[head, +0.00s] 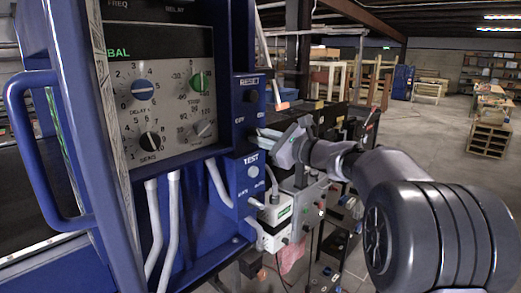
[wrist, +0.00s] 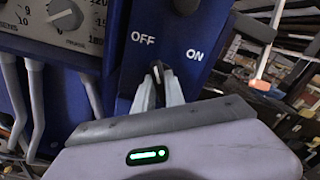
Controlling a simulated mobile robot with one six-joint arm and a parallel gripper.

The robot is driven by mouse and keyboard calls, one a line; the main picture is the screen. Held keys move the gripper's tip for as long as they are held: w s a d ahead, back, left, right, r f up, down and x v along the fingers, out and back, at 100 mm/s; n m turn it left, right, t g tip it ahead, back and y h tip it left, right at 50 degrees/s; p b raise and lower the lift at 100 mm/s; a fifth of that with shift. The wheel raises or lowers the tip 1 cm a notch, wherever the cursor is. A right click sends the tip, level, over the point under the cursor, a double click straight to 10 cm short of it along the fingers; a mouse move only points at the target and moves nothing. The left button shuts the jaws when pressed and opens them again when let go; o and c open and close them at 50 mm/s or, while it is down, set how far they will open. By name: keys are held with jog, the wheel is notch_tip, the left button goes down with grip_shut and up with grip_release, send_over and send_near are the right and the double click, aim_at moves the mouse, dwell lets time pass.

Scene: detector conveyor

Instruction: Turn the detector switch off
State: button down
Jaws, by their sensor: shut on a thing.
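The detector switch (wrist: 157,71) is a small black lever on a blue panel face, below the white OFF and ON labels. In the wrist view its visible end points up and sits nearer OFF than ON. My gripper (wrist: 160,84) is shut on the lever, with one pale finger on each side of it. In the head view my gripper (head: 268,138) reaches from the right to the side of the blue detector housing (head: 85,120), between the RESET and TEST labels. The lever itself is hidden there by my gripper.
A control panel (head: 172,78) with several dials faces left of my gripper. A blue handle (head: 22,150) and grey cables (head: 155,220) are on the housing. A small grey box (head: 272,238) sits below my gripper. Open floor lies at the right.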

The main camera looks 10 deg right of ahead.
jog(key=shift+f+n+b, duration=0.1)
jog(key=shift+n+b, duration=1.2)
jog(key=shift+b, duration=0.05)
jog(key=shift+n, duration=0.3)
jog(key=c, duration=1.4)
grip_release()
jog(key=v, duration=1.7)
jog(key=shift+s, duration=0.15)
